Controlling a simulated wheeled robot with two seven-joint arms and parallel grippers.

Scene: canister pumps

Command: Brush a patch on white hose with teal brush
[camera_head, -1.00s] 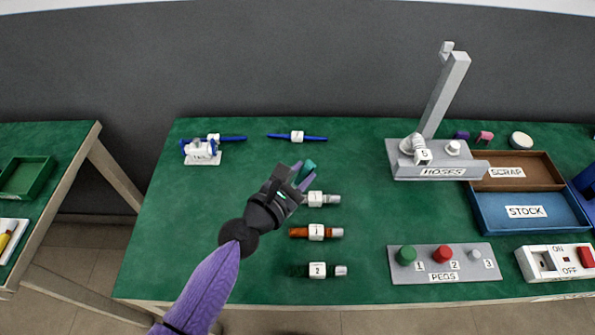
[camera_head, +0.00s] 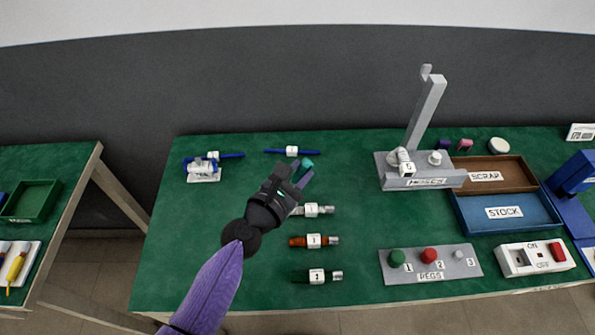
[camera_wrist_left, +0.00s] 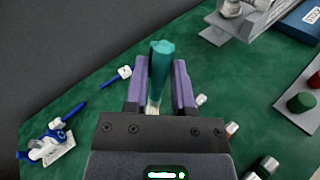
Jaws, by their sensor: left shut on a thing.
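My left gripper (camera_head: 299,175) is shut on the teal brush (camera_head: 307,163) above the left-middle of the green table. In the left wrist view the brush (camera_wrist_left: 161,62) stands between the two purple fingers, with a pale part low between them. A white piece tagged 5 (camera_head: 404,163), which may be the white hose, sits on the grey HOSES stand (camera_head: 392,183), right of the gripper and well apart from it. A white peg (camera_head: 435,158) is beside it. My right gripper is not in view.
Several small bottles (camera_head: 316,241) lie just below the gripper. Blue rods (camera_head: 308,152) and a blue-white fixture (camera_head: 203,170) are behind and left. The PEGS plate (camera_head: 450,262), STOCK tray (camera_head: 463,220), SCRAP tray (camera_head: 460,168) and ON/OFF switch box (camera_head: 510,260) are at right. A tall grey post (camera_head: 428,105) rises from the stand.

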